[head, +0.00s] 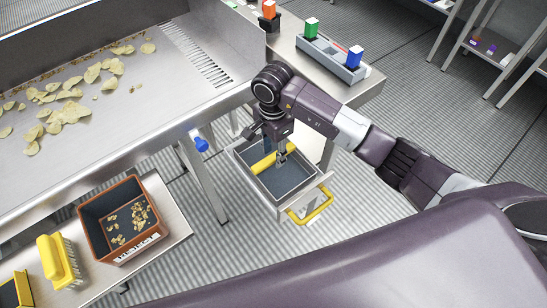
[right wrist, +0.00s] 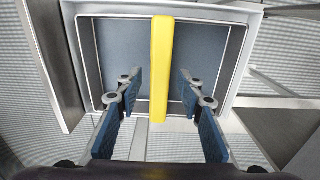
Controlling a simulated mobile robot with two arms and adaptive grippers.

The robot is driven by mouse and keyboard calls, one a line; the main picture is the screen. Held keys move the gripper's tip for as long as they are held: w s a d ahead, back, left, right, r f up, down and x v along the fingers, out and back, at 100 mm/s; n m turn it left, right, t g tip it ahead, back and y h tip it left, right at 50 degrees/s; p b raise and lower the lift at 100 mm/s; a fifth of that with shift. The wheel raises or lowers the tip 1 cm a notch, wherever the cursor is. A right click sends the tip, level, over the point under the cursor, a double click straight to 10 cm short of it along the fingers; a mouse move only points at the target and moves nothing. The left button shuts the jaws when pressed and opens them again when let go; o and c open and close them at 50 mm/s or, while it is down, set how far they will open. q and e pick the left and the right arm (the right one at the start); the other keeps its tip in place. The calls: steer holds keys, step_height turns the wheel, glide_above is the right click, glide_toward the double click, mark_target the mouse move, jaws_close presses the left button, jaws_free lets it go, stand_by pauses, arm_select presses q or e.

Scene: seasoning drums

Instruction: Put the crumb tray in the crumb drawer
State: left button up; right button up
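The crumb drawer (head: 311,193) is pulled open, with a yellow loop handle (head: 312,208) on its front. The crumb tray, a grey box with a dark blue-grey floor (right wrist: 205,40), appears to sit inside the drawer's pale rim (right wrist: 250,25). A yellow bar (right wrist: 160,70) spans the tray; it also shows in the head view (head: 263,162). My right gripper (head: 283,157) points down over the tray. In the right wrist view its fingers (right wrist: 160,78) are open, one on each side of the bar, with gaps. My left gripper is not in view.
A steel table (head: 150,100) with scattered chips stands at left. A brown bin (head: 92,228) with chip pieces and a yellow brush (head: 55,262) are on a lower shelf. A rack with coloured blocks (head: 330,60) stands behind. A table leg (head: 205,185) is close left of the drawer.

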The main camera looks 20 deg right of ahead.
mark_target(273, 156)
step_height(273, 156, up, 9)
steer(key=b, duration=0.1)
stand_by(0.7)
